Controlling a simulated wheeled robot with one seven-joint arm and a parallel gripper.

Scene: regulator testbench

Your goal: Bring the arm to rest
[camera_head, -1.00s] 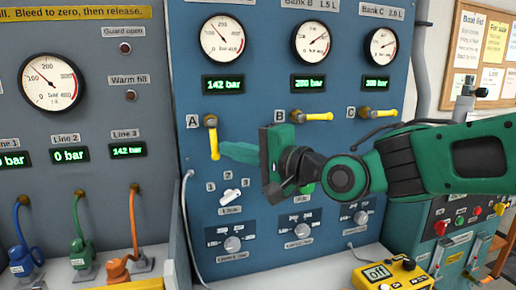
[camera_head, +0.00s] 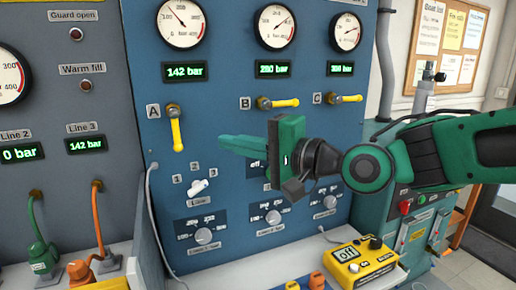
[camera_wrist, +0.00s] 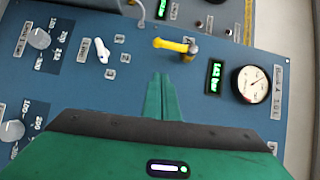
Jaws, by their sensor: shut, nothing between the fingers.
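My gripper (camera_head: 228,143) is green, with its fingers together and nothing between them. In the head view it points left in front of the blue panel (camera_head: 225,85), below and right of the yellow valve handle A (camera_head: 176,133), which hangs down. The wrist view shows the closed fingers (camera_wrist: 161,88) pointing at the panel, with handle A (camera_wrist: 172,45) just beyond the tips and apart from them. My arm reaches in from the right edge of the head view.
Yellow handles B (camera_head: 283,103) and C (camera_head: 347,99) lie sideways. A white selector switch (camera_head: 198,187) and several grey knobs sit low on the panel. A yellow meter (camera_head: 362,262) reading off stands on the bench. Hoses (camera_head: 97,225) rise at the left.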

